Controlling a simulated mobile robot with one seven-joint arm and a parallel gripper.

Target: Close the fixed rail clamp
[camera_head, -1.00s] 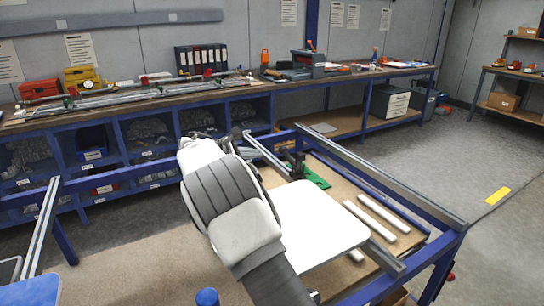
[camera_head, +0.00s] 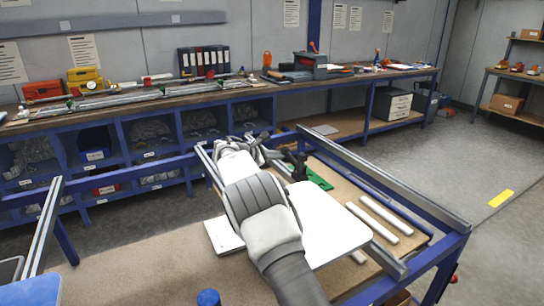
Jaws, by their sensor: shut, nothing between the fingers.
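A dark clamp (camera_head: 300,164) stands upright by a green plate (camera_head: 319,180) on the blue-framed work table; it appears to be the rail clamp. Its handle and jaw are too small to read, so I cannot tell if it is open or closed. My gripper (camera_head: 266,150) is the small dark end beyond my white and grey arm, just left of the clamp. It looks shut and empty. I cannot tell if it touches the clamp. A white sign panel (camera_head: 335,222) lies in front of the clamp, partly behind my arm.
A metal rail (camera_head: 380,180) runs along the table's right side. White bars (camera_head: 379,219) lie beside the panel. A white plate edge (camera_head: 222,236) shows left of my arm. A long bench (camera_head: 225,91) with tools and bins stands behind.

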